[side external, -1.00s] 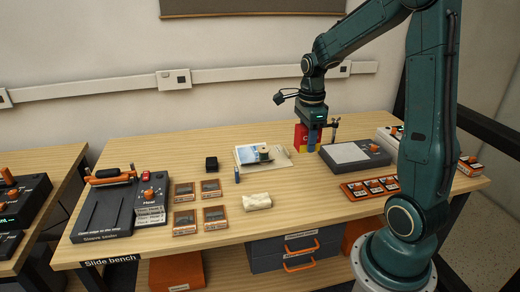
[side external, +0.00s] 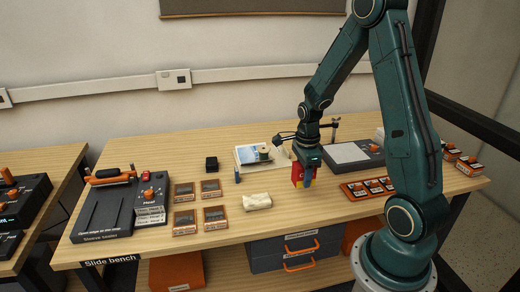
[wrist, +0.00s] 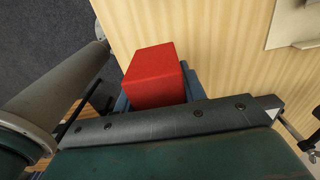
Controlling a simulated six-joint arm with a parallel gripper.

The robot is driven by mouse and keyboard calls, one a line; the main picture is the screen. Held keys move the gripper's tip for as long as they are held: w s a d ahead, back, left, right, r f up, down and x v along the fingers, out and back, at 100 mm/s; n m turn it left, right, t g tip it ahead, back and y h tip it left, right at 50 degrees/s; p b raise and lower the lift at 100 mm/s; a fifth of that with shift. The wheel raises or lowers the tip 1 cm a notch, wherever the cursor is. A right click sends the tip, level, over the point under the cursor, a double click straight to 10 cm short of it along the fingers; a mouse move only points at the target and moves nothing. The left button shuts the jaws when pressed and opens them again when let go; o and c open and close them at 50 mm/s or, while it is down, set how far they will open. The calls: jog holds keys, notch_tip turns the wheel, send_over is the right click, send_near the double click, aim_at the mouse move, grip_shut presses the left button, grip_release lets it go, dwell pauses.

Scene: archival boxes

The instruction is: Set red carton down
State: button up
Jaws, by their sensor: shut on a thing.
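The red carton (side external: 297,173) is in my gripper (side external: 304,177) in the side view, toward the front right part of the bench. A blue finger shows beside it, and a small yellow patch shows low on it. In the wrist view, the red carton (wrist: 153,78) fills the space beyond the gripper bar, with a blue-grey finger (wrist: 190,84) along its right side. My gripper is shut on it. The carton's underside is hidden, so I cannot tell whether it touches the wooden bench (side external: 325,205).
A cream cloth-like bundle (side external: 257,202) lies left of the carton. An orange tray of slides (side external: 369,188) and a dark box with a pale top (side external: 350,155) are to the right. Papers with a spool (side external: 264,153) lie behind. Bare wood lies in front, up to the bench edge.

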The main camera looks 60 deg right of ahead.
send_over(301, 203)
jog(key=shift+w+f, duration=0.1)
jog(key=shift+f, duration=1.95)
jog(key=shift+f, duration=1.9)
jog(key=o, duration=1)
jog(key=shift+f, duration=0.1)
jog(key=shift+r, duration=6.15)
